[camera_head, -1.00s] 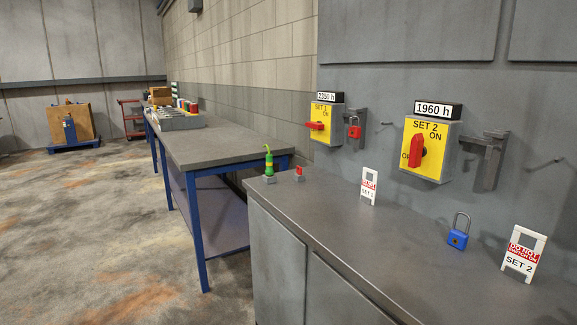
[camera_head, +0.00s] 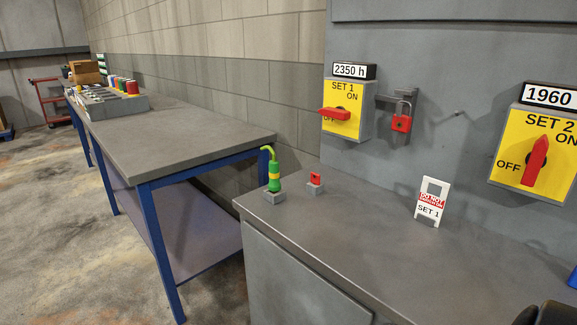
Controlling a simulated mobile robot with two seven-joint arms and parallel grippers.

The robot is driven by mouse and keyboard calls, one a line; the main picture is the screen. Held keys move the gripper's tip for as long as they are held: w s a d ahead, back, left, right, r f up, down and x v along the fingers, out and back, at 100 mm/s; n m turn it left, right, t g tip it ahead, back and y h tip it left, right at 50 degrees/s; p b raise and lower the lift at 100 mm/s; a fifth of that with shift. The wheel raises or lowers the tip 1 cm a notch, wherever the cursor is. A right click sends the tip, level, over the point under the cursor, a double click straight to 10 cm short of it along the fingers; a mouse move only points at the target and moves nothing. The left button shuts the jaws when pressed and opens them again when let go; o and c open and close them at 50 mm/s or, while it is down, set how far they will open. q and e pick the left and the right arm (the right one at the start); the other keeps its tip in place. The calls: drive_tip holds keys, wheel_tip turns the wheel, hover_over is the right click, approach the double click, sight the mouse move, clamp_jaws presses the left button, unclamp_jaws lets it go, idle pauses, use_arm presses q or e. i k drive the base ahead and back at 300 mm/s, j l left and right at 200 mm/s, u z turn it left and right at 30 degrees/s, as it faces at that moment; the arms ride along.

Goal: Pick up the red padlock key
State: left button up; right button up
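A small red key head (camera_head: 315,178), which looks like the red padlock key, stands upright in a small grey block (camera_head: 315,189) on the grey cabinet top. The rest of the key is hidden in the block. A red padlock (camera_head: 402,122) hangs on the grey bracket beside the SET 1 switch (camera_head: 342,108). No gripper fingers show in the view. A dark rounded part, probably of my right arm, shows at the bottom right corner.
A green and yellow device (camera_head: 274,177) stands on a block left of the key. A white SET 1 tag (camera_head: 432,203) stands to its right. The cabinet top (camera_head: 350,235) in front of the key is clear. A blue-legged workbench (camera_head: 185,146) is at left.

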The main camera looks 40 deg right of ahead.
sight(315, 178)
drive_tip(key=i, duration=1.45)
drive_tip(key=i+j+z, duration=0.1)
drive_tip(key=i+z, duration=0.15)
drive_tip(key=i, duration=0.35)
drive_tip(key=i+j+z, duration=0.25)
drive_tip(key=i, duration=0.3)
drive_tip(key=z, duration=1.75)
